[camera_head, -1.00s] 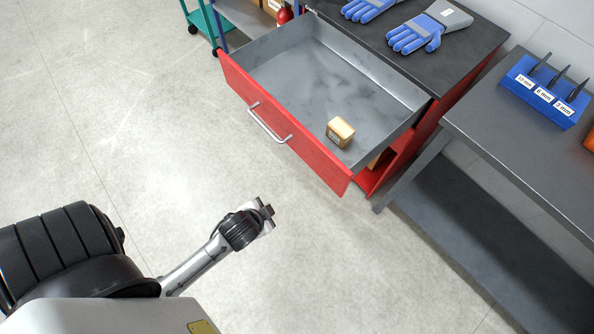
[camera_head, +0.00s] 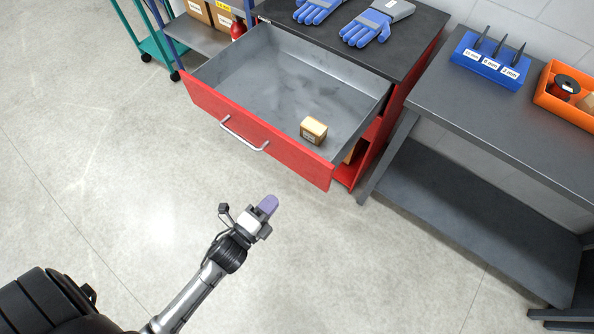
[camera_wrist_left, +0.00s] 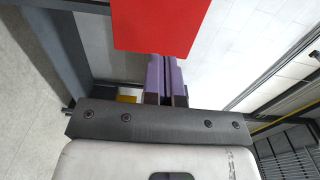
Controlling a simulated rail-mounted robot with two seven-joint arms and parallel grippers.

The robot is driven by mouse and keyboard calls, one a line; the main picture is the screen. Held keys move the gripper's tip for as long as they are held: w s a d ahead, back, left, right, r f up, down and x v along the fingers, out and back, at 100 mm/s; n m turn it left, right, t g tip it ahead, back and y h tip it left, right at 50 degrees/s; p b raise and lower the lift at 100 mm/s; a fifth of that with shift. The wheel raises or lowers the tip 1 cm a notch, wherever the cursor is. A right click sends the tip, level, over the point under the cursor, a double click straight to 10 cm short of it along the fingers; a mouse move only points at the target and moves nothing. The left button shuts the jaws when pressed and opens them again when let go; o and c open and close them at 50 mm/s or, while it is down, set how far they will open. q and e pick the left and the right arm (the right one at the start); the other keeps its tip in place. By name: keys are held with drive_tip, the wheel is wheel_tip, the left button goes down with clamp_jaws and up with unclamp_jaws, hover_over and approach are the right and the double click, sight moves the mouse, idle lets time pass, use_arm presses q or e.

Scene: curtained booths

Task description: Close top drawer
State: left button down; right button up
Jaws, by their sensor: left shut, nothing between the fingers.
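The top drawer (camera_head: 262,138) of the red cabinet is pulled far out. It has a red front, a silver bar handle (camera_head: 243,134) and a grey metal inside. A small tan box (camera_head: 313,130) lies in it near its front right corner. My left gripper (camera_head: 268,205) is shut and empty, in front of the drawer and apart from its red front, below the handle in the picture. In the left wrist view its purple fingers (camera_wrist_left: 166,78) lie together, with a red panel (camera_wrist_left: 160,25) beyond them, seemingly the drawer front. My right gripper is not in view.
Blue gloves (camera_head: 365,26) lie on the dark cabinet top. A grey workbench (camera_head: 480,110) with a blue tool holder (camera_head: 490,60) and an orange bin (camera_head: 560,95) stands at right. A teal cart (camera_head: 150,45) is at upper left. Floor before the drawer is clear.

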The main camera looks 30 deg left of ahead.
sight(303, 165)
use_arm(q)
drive_tip(key=w, duration=0.3)
drive_tip(key=w+b, duration=0.1)
drive_tip(key=w, duration=0.3)
drive_tip(key=w+d, duration=0.1)
drive_tip(key=w, duration=0.3)
drive_tip(key=shift+b, duration=0.35)
drive_tip(key=shift+w, duration=0.45)
drive_tip(key=shift+w, duration=0.1)
